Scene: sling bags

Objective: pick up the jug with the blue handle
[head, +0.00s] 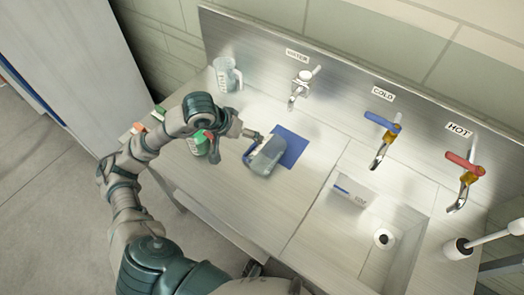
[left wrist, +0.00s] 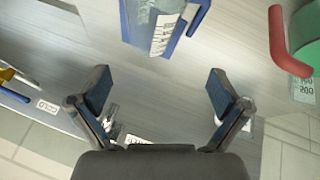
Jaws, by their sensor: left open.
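The clear jug with the blue handle (head: 266,157) stands on a blue mat (head: 292,147) on the steel counter in the head view. It also shows at the top of the left wrist view (left wrist: 160,28), with its handle on its right side. My left gripper (head: 234,146) is open and empty, just to the left of the jug. In the left wrist view my left gripper (left wrist: 158,85) has its fingers spread wide, with the jug beyond them and apart from them.
Another clear jug (head: 227,74) stands at the back left. A sink (head: 400,215) and taps are at the right.

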